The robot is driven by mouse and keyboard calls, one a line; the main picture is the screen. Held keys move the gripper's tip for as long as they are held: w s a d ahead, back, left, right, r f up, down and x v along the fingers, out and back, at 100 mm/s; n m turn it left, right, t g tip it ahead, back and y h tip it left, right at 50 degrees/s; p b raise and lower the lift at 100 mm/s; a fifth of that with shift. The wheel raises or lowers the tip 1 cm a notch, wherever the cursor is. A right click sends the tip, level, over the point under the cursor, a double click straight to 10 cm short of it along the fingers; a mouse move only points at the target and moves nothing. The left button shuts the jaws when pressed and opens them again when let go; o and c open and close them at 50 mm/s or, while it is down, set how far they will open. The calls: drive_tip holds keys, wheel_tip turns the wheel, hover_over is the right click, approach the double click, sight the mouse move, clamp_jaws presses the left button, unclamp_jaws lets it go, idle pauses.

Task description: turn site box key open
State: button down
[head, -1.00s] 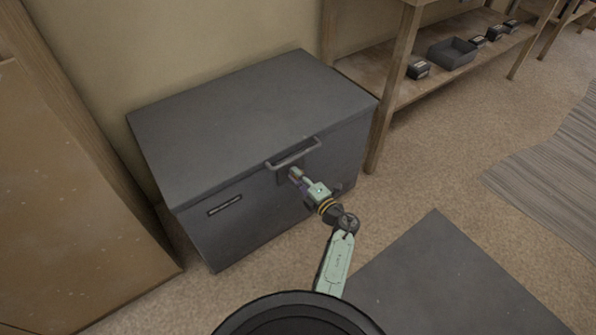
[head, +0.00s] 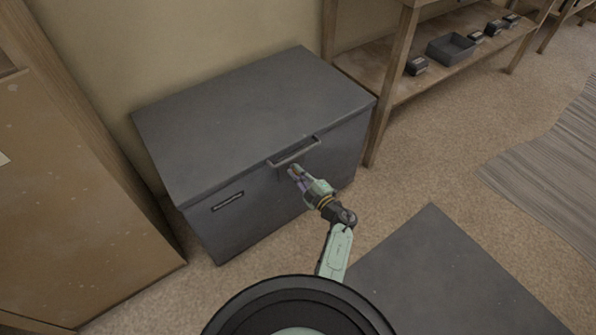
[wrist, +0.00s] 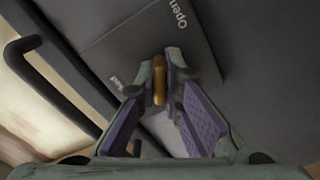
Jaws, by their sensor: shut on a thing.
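The site box (head: 250,120) is a dark grey chest with its lid down, against the wall in the head view. Its bar handle (head: 294,152) is at the front edge of the lid; the handle also shows in the wrist view (wrist: 62,78). My gripper (head: 296,172) is at the box front just below the handle. In the wrist view my gripper (wrist: 160,85) is shut on the brass-coloured key (wrist: 159,80), between its fingertips. A dark plate (wrist: 140,45) behind the key carries the word "Open" and a second, unclear word. The keyhole is hidden behind the fingers.
A wooden shelf unit (head: 385,85) with a grey tray (head: 451,48) and small dark boxes stands to the right. A brown wooden cabinet (head: 80,200) is close on the left. A dark mat (head: 440,275) lies on the carpet at the front right.

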idle(0.3)
drive_tip(key=c, duration=1.7)
unclamp_jaws()
drive_tip(key=v, duration=1.2)
